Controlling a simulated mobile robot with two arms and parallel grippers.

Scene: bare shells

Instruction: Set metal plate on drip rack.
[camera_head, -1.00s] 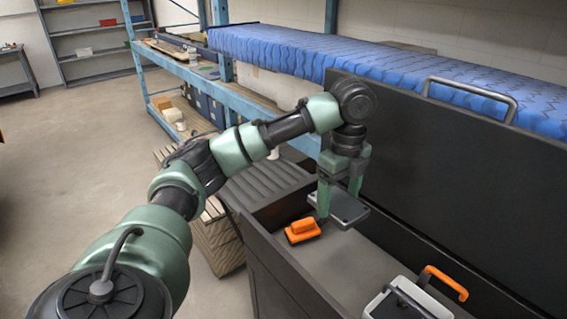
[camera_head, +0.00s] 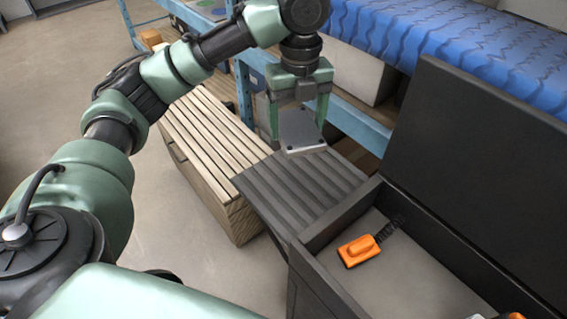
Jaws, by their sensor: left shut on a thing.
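My left gripper (camera_head: 299,122) comes down from the top and is shut on the grey metal plate (camera_head: 301,137), a flat piece with dark spots near its corners. The plate hangs between the fingers at the far end of the dark ribbed drip rack (camera_head: 290,193). Its near edge overlaps the rack's far edge in the picture; I cannot tell whether they touch. The rack's ribbed top is bare. My right gripper is not in view.
A dark open bin (camera_head: 345,222) with a raised lid (camera_head: 475,160) adjoins the rack on the right. An orange-handled brush (camera_head: 359,250) lies inside it. A slatted wooden crate (camera_head: 205,140) stands left of the rack. Blue shelving (camera_head: 355,128) is behind.

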